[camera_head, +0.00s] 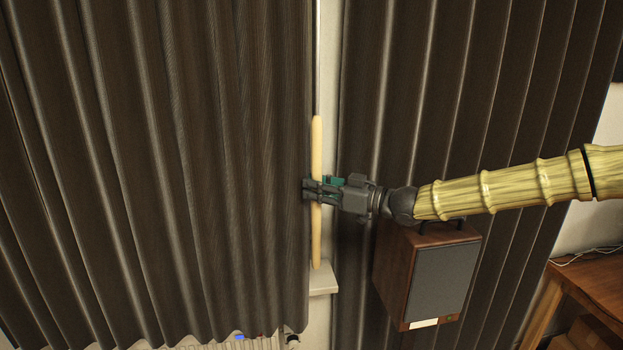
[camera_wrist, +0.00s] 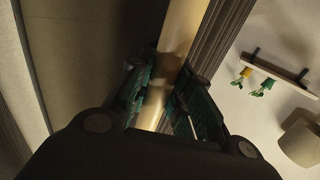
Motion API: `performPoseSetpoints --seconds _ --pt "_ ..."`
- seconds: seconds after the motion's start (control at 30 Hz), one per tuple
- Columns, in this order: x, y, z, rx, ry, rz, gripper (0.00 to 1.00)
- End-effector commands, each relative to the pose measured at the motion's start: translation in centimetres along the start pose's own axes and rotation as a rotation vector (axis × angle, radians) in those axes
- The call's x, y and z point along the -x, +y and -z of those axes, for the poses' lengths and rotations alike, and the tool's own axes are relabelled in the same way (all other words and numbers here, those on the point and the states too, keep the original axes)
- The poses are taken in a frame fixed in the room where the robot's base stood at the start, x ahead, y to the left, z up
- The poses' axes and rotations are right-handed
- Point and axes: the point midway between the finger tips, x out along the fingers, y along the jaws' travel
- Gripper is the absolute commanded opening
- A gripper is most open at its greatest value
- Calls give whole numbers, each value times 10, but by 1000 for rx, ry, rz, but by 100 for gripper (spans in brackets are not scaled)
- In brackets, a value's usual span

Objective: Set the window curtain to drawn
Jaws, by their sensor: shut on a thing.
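The window curtain shows as two dark brown pleated panels in the head view. The left panel (camera_head: 150,170) is wide, and the right panel (camera_head: 500,90) hangs behind my arm. A narrow pale gap stands between them. A light wooden pull rod (camera_head: 317,240) hangs upright at the left panel's inner edge. My gripper (camera_head: 312,190) is shut on this rod about halfway along it. In the wrist view the rod (camera_wrist: 178,45) runs between the two fingers of my gripper (camera_wrist: 170,100). The fingertips partly hide the rod there.
A brown speaker box (camera_head: 430,275) with a grey front is below my arm. A wooden table (camera_head: 595,285) is at the lower right. A pale sill (camera_head: 322,279) shows in the gap. The wrist view shows a wall shelf (camera_wrist: 280,72) with small plants.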

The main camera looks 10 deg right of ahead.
Motion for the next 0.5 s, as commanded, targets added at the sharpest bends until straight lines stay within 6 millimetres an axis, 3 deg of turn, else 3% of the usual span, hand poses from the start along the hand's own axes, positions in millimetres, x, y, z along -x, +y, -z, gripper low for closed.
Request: performPoseSetpoints --seconds 0.47,0.5 --pt "9 5 4 2 6 -7 0" --pt "9 5 4 2 6 -7 24"
